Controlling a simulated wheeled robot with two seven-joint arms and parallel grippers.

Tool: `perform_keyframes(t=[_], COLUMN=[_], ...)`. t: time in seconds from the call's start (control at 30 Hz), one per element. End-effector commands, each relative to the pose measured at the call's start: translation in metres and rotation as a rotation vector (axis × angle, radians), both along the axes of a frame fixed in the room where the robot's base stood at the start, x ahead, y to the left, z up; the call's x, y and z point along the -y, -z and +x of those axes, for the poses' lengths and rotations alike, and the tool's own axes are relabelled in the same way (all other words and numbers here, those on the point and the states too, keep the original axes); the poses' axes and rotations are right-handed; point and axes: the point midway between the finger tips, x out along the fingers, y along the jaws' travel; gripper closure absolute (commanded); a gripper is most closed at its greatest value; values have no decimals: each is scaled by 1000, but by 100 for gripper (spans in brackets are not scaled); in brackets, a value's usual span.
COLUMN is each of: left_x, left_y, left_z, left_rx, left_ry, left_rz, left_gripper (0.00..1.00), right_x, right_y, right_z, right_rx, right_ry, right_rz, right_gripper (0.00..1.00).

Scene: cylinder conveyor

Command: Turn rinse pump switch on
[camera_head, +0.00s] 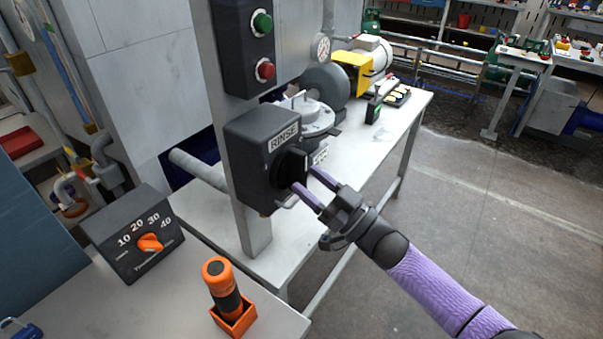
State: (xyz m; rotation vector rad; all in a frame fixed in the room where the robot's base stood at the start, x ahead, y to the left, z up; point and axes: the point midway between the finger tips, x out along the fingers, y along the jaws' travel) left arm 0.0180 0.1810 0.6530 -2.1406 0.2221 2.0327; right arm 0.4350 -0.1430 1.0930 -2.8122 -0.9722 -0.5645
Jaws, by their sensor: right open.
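The rinse pump switch is a dark box (254,139) labelled RINSE, fixed to a grey metal post. A black rotary knob (291,166) sits on its front face, below the label. My right gripper (308,182) comes in from the lower right on a purple arm. Its two purple fingers are spread apart and point at the knob, with their tips close to it. I cannot tell whether the fingertips touch the knob. The fingers partly cover the lower right of the box. My left gripper is not in view.
Above the switch is a panel with a green button (262,23) and a red button (265,69). At lower left are a dial box with an orange knob (150,243) and an orange-black tool (222,285) in an orange holder. A white table (366,141) stands behind the post.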

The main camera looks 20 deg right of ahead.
Motion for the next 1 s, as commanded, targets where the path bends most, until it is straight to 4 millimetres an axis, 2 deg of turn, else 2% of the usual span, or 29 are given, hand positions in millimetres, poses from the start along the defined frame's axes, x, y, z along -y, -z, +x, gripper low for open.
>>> perform_keyframes(t=[0.2,0.3,0.47,0.83,0.87,0.93,0.97,1.0], left_x=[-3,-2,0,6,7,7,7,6], left_y=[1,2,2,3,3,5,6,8], left_z=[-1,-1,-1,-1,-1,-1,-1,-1], left_rx=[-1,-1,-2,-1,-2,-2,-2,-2], left_ry=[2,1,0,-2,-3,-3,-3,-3], left_rz=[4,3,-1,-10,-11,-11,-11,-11], left_gripper=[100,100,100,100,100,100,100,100], right_x=[29,38,42,43,44,52,58,65], right_y=[21,26,28,32,40,76,101,139], right_z=[-37,-47,-53,-52,-51,-48,-49,-53], right_rx=[-4,-3,0,-12,-32,-126,-191,-295], right_ry=[0,1,1,12,30,119,173,249], right_rz=[-3,-2,-2,-4,-9,-42,-66,-109], right_gripper=[40,40,40,40,40,40,40,40])
